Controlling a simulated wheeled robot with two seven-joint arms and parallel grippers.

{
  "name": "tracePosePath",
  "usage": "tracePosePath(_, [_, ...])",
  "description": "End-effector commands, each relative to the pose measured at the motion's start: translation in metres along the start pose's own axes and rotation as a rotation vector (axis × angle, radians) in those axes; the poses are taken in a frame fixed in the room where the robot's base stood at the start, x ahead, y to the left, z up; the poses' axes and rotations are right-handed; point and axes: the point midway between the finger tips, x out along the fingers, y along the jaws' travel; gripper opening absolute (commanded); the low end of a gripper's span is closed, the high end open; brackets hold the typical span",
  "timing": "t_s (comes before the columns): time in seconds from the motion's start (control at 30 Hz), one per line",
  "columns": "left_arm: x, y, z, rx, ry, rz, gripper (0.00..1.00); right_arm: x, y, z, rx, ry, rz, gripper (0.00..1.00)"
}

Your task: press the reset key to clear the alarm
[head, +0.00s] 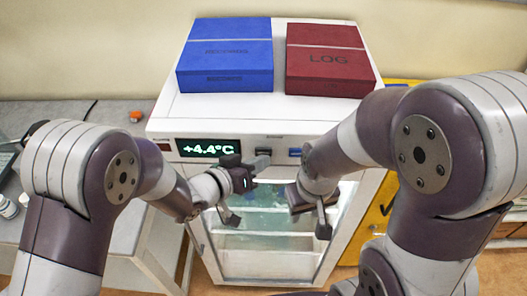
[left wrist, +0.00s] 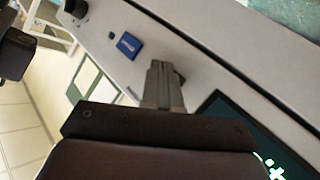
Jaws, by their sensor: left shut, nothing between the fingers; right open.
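The white cabinet's front panel carries a lit display (head: 207,148) reading +4.4°C in green. Right of it are a dark key (head: 268,151) and a blue key (head: 295,152); I cannot read which is the reset key. The blue key shows clearly in the left wrist view (left wrist: 128,46), with an unreadable label. My left gripper (head: 262,163) is shut and empty, its fingertips just below the dark key. In the left wrist view its fingers (left wrist: 160,75) hide part of the panel; contact cannot be told. My right gripper (head: 308,210) is open, in front of the cabinet's glass door.
A blue box (head: 225,55) and a dark red LOG box (head: 330,60) rest on the cabinet top (head: 185,115). A bench (head: 110,112) stands at the left, and a yellow cabinet (head: 375,215) at the right. A dark knob (left wrist: 75,8) shows beyond the blue key.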

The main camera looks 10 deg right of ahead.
Motion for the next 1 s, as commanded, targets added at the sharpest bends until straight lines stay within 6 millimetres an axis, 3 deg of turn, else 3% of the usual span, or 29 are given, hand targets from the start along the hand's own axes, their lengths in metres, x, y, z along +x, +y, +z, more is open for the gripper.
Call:
tracePosePath(0.5, [-0.008, 0.006, 0.007, 0.0, -0.001, 0.001, 0.0, 0.0, 0.0, 0.0, 0.0, 0.0, 0.0, 0.43])
tracePosePath(1.0, [-0.04, 0.029, 0.029, 0.001, 0.0, 0.002, 0.0, 0.001, 0.0, 0.0, 0.0, 0.0, 0.0, 0.43])
